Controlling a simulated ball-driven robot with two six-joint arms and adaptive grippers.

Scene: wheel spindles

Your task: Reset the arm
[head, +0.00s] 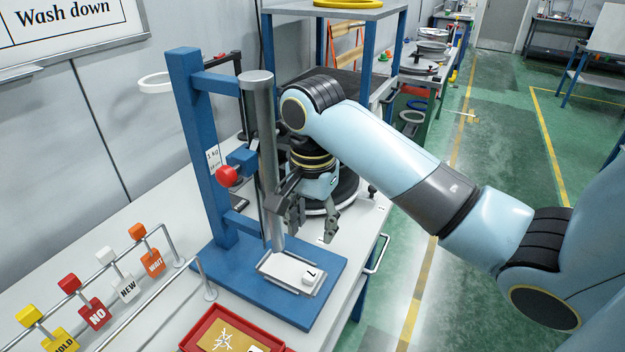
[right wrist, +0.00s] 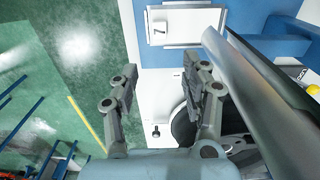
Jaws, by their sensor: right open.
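My right arm reaches in from the right in the head view. Its gripper (head: 314,222) points down beside the grey vertical post (head: 262,150) of a blue stand, above the white bench. The post partly covers the gripper. In the right wrist view the two fingers of the gripper (right wrist: 160,90) are spread apart with nothing between them. The white plate marked 7 (right wrist: 180,26) lies beyond the fingertips there; in the head view it sits on the blue base. My left gripper does not show.
The blue stand (head: 203,150) with a red knob (head: 226,176) is close to the arm. A red tray (head: 192,342) and a rail with coloured tags (head: 128,290) are at the front left. A dark round object (head: 346,192) stands behind the gripper. Green floor is clear at right.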

